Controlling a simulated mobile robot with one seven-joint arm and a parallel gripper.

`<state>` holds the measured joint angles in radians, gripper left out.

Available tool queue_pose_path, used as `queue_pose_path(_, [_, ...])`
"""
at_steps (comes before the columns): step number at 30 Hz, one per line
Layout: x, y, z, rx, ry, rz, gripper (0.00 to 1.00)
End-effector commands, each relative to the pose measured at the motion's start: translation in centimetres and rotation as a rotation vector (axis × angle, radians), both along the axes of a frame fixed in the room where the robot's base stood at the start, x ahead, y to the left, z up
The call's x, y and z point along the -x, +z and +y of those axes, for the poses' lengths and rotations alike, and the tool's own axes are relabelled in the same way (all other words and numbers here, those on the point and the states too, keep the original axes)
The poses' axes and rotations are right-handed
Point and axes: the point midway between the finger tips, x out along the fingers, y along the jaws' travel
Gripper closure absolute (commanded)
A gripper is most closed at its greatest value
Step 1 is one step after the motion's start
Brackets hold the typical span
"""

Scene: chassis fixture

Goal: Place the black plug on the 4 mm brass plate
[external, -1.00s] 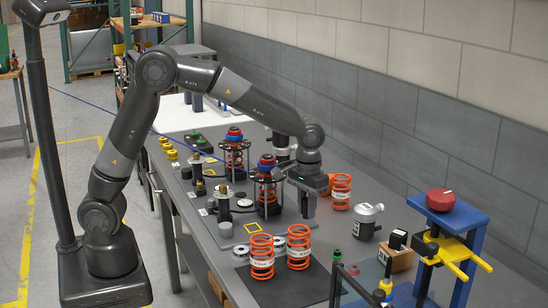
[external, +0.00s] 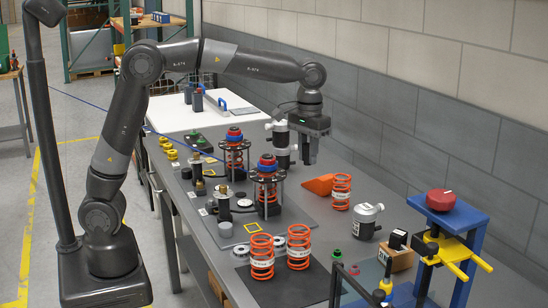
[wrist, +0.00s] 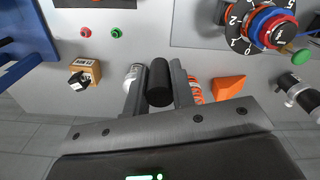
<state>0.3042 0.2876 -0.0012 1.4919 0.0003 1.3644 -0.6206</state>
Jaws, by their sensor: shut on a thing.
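My gripper (external: 305,148) is raised above the back right part of the bench. In the wrist view its fingers (wrist: 158,92) are shut on the black plug (wrist: 160,78), a dark cylinder held upright between them. In the external view the plug cannot be made out against the dark fingers. I cannot tell with certainty which thing is the 4 mm brass plate; no marking of that size is readable in either view.
Two spring assemblies with red and blue tops (external: 266,175) stand left of my gripper. A blue and yellow stand (external: 450,235) is at the right.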

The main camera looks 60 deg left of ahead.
Motion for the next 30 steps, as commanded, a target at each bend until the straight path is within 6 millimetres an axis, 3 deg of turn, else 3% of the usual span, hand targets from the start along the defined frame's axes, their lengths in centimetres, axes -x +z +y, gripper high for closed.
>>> queue_pose_path(5, [-1.6, 0.1, 4.1, 0.001, 0.083, -0.002, 0.99])
queue_pose_path(11, [-3.7, 0.0, 11.4, 0.001, 0.224, -0.001, 0.99])
queue_pose_path(20, [-4.7, 0.1, 26.8, 0.001, 0.507, 0.001, 0.99])
queue_pose_path(27, [-2.4, 0.0, 39.2, 0.0, 0.732, 0.001, 0.99])
queue_pose_path(30, [-1.0, 0.0, 43.6, -0.001, 0.813, 0.003, 0.99])
